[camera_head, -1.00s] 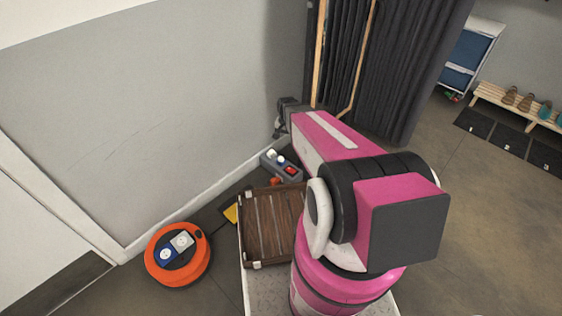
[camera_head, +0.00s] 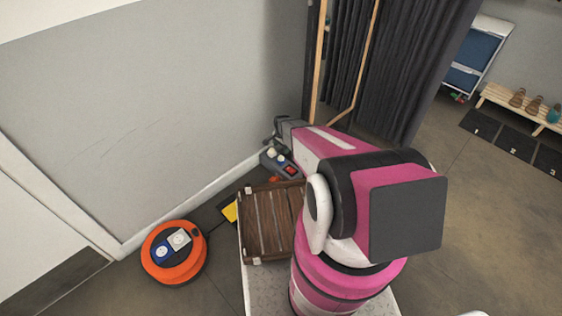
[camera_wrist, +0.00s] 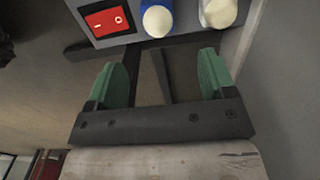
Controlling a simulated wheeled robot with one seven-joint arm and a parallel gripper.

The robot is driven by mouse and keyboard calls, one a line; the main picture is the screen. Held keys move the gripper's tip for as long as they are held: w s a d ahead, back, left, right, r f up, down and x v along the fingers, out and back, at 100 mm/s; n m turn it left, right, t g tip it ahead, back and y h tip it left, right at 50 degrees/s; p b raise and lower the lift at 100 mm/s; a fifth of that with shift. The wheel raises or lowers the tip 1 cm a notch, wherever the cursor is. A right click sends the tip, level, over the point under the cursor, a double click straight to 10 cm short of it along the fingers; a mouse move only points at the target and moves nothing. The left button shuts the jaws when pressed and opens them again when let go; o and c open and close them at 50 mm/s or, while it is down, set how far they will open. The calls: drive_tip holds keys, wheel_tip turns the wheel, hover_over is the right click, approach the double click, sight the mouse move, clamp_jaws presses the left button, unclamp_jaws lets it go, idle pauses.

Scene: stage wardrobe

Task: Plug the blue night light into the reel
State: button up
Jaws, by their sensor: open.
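The blue night light (camera_wrist: 157,20), a blue base with a cream dome, sits in the grey power strip (camera_wrist: 110,38) between a red rocker switch and a white night light (camera_wrist: 217,12). In the head view the blue night light (camera_head: 281,159) is small and close to my arm. My gripper (camera_wrist: 165,78) is open and empty, its green fingers apart, just short of the strip and spanning the blue night light's line.
A wooden crate (camera_head: 248,257) stands beside my arm, between the reel and the strip. A yellow object (camera_head: 229,211) lies by the crate. The grey wall (camera_head: 150,120) runs close behind the strip. A dark curtain (camera_head: 400,70) hangs behind; open floor lies right.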

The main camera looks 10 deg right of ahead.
sight(282, 159)
wheel_tip(282, 159, down, 5)
drive_tip(key=shift+r, duration=0.1)
drive_tip(key=shift+f, duration=0.4)
idle(0.3)
drive_tip(key=shift+s+f, duration=0.15)
drive_tip(key=shift+f, duration=2.45)
drive_tip(key=c, duration=1)
